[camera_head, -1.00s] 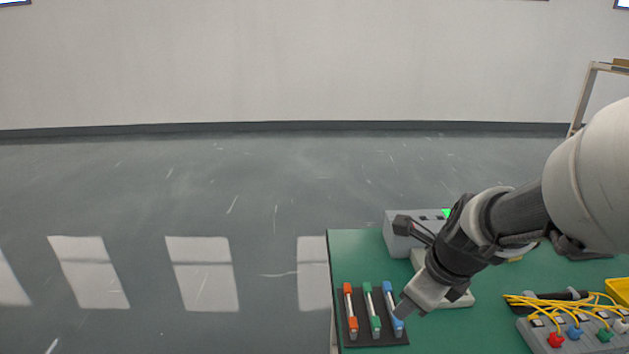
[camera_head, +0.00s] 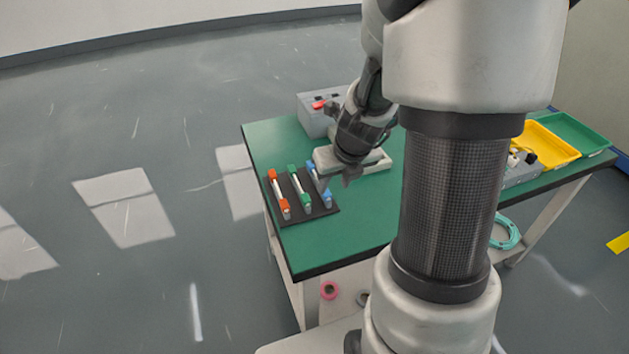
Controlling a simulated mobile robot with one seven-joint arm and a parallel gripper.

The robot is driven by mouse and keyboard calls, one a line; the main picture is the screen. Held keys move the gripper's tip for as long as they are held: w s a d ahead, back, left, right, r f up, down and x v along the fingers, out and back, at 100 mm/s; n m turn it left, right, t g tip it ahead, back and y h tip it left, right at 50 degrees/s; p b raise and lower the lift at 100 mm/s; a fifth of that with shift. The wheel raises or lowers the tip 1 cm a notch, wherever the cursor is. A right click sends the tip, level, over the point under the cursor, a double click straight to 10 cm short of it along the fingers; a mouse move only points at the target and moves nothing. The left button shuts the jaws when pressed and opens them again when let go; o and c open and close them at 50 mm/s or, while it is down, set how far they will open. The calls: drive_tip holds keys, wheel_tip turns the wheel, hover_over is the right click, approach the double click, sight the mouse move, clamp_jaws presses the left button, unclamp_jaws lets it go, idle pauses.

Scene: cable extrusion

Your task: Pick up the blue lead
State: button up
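The blue lead (camera_head: 327,196), a short light stick with blue ends, sits rightmost on a small dark rack (camera_head: 318,209) on the green table. A green-ended lead (camera_head: 299,184) and an orange-ended lead (camera_head: 279,194) are beside it to the left. My gripper (camera_head: 341,181) points down just right of the blue lead, close to its upper part. Whether it touches the lead cannot be told. The fingers are small and dark, and their gap is not clear. My arm hides part of the table to the right.
A grey box (camera_head: 314,117) with a red patch on top stands at the table's back left. A yellow tray (camera_head: 543,146) and a green tray (camera_head: 578,134) are at the far right.

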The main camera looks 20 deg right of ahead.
sight(327, 192)
drive_tip(key=shift+w+a+b+x, duration=0.15)
drive_tip(key=shift+b+x, duration=0.5)
drive_tip(key=shift+x, duration=0.75)
drive_tip(key=shift+w+a+b+x, duration=0.15)
drive_tip(key=shift+b+x, duration=0.5)
drive_tip(key=shift+x, duration=0.75)
drive_tip(key=shift+d+r, duration=0.1)
drive_tip(key=shift+r, duration=0.1)
clamp_jaws()
